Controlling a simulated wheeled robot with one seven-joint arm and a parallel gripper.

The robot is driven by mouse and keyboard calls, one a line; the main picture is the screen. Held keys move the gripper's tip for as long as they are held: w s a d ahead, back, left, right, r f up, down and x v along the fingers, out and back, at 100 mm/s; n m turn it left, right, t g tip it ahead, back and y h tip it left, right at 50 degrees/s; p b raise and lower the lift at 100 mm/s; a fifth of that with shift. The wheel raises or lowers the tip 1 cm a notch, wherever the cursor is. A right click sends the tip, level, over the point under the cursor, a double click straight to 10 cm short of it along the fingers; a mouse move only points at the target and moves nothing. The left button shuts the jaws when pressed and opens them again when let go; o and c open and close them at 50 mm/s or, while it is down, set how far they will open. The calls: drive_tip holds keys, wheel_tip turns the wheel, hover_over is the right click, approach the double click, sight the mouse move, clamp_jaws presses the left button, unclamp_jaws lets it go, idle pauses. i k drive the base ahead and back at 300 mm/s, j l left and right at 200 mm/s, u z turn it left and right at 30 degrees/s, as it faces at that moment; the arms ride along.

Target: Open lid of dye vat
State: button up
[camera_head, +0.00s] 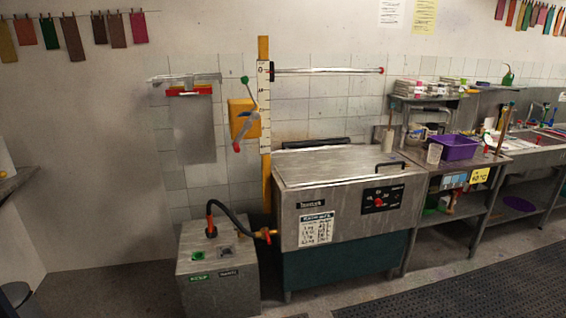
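The dye vat (345,215) is a large steel box with a dark green lower part, standing against the tiled wall near the middle of the head view. Its flat steel lid (335,164) lies shut across the top. A dark bar handle (389,165) stands on the lid near its right front edge. A black control panel with a red knob (381,199) is on the vat's front, beside a white chart (316,229). My gripper is not in view.
A low grey metal box (218,268) stands left of the vat, joined by a black hose (235,213). A steel bench with a purple tub (457,147) stands close on the right. The floor in front is clear, with a dark mat (470,295) at right.

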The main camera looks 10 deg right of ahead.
sight(305, 163)
drive_tip(key=i+z, duration=0.4)
drive_tip(key=i, duration=0.35)
drive_tip(key=i+j+z, duration=0.1)
drive_tip(key=i+z, duration=0.3)
drive_tip(key=i, duration=0.3)
drive_tip(key=i+l+u, duration=0.25)
drive_tip(key=i+u, duration=0.15)
drive_tip(key=i, duration=0.2)
drive_tip(key=i+l+u, duration=1.1)
drive_tip(key=k+l, duration=0.05)
drive_tip(key=l, duration=0.05)
